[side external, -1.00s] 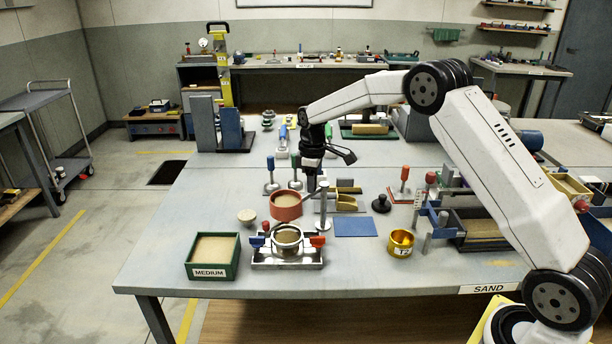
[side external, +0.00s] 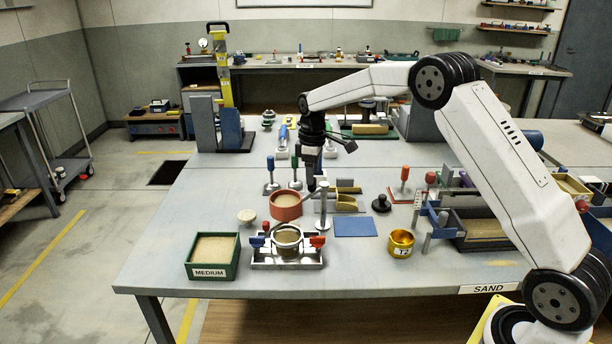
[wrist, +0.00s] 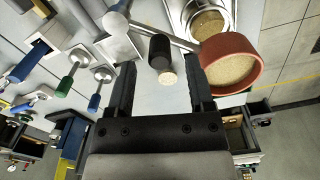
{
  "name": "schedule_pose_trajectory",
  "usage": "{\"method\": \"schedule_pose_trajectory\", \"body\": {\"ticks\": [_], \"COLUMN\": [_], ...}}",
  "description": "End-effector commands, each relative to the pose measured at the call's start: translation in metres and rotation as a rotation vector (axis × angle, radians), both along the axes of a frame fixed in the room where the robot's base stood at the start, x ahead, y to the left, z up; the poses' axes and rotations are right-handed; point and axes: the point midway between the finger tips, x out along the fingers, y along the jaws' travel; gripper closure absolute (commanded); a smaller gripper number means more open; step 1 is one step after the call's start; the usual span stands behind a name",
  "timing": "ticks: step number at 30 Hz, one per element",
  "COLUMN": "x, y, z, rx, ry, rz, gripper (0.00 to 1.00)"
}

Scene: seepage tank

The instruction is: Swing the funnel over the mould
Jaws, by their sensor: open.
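The round red funnel (side external: 285,206), sandy inside, stands behind the mould. In the wrist view the funnel (wrist: 231,62) is at the upper right, joined by a silver bar (wrist: 180,40) to a round-topped post (wrist: 116,22). A black handle with a pale end (wrist: 160,52) stands on the bar. The metal mould ring (side external: 287,238) sits in a clamp frame with blue and red knobs; part of it shows in the wrist view (wrist: 208,22). My gripper (side external: 311,187) is open, near the bar. Its fingers (wrist: 161,82) lie on either side of the handle; contact is not visible.
A green MEDIUM sand box (side external: 212,257) stands at the front left. Blue- and green-topped plungers (side external: 271,178) stand left of my gripper. A blue mat (side external: 355,226) and a gold cup (side external: 401,243) lie to the right.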

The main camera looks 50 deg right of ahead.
Motion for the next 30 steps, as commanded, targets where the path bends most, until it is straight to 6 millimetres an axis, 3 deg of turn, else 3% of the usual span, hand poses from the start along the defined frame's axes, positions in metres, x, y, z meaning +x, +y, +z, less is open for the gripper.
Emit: {"method": "schedule_pose_trajectory", "body": {"ticks": [6, 12, 30], "x": [0.0, 0.0, -0.005], "y": [0.0, 0.0, 0.005], "z": [0.03, 0.045, 0.046], "rx": [-0.001, 0.0, -0.001], "ry": [-0.003, -0.001, -0.005], "rz": [0.0, 0.001, -0.015], "gripper": [0.32, 0.32, 0.32]}}
